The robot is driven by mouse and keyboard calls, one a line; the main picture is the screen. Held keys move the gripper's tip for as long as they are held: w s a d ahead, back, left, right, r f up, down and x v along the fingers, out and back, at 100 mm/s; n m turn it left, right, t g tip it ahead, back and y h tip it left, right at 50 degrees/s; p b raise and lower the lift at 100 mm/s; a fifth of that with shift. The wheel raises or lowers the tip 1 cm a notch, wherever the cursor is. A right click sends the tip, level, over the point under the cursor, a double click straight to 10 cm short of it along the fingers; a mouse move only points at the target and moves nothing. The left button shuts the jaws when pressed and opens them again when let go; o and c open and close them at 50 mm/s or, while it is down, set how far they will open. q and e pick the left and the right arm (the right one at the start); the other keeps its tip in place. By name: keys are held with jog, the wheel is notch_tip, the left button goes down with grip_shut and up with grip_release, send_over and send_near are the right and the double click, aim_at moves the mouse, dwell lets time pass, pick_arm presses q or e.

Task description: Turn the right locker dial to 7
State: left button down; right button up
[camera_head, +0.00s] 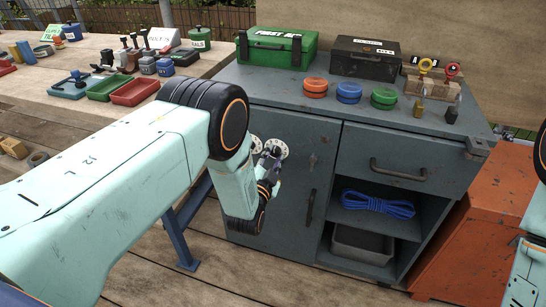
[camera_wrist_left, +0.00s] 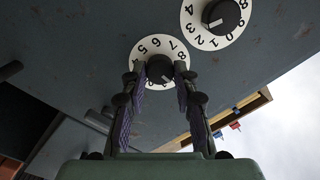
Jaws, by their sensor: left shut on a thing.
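The grey locker (camera_head: 310,160) has two white numbered dials with black knobs on its door. My left gripper (camera_head: 270,160) is at the right dial (camera_head: 281,147) and covers part of it. In the left wrist view, the gripper (camera_wrist_left: 157,74) is shut on the black knob (camera_wrist_left: 160,66) of this dial, one finger on each side. Numbers including 5, 6, 7 and 8 show on its white ring (camera_wrist_left: 152,46); its lower part is hidden. I cannot tell where its pointer stands. The left dial (camera_wrist_left: 232,35) is free. My right gripper is out of view.
A green first aid box (camera_head: 270,50), a black case (camera_head: 366,58) and orange, blue and green round items stand on the locker top. A door handle (camera_head: 310,208) is right of the dials. An open shelf holds blue rope (camera_head: 378,204). A workbench (camera_head: 60,100) stands left.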

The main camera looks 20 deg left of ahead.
pick_arm(q)
jog(key=n+p, duration=0.1)
jog(key=n, duration=0.4)
jog(key=shift+r, duration=0.1)
jog(key=n+p, duration=0.1)
jog(key=n, duration=0.4)
jog(key=shift+a+n, duration=0.1)
jog(key=shift+n, duration=0.2)
jog(key=n+h, duration=0.1)
jog(key=n, duration=0.4)
jog(key=shift+g+p, duration=0.3)
jog(key=shift+w+a+n, duration=0.1)
jog(key=shift+n, duration=2.2)
jog(key=c, duration=1)
grip_release()
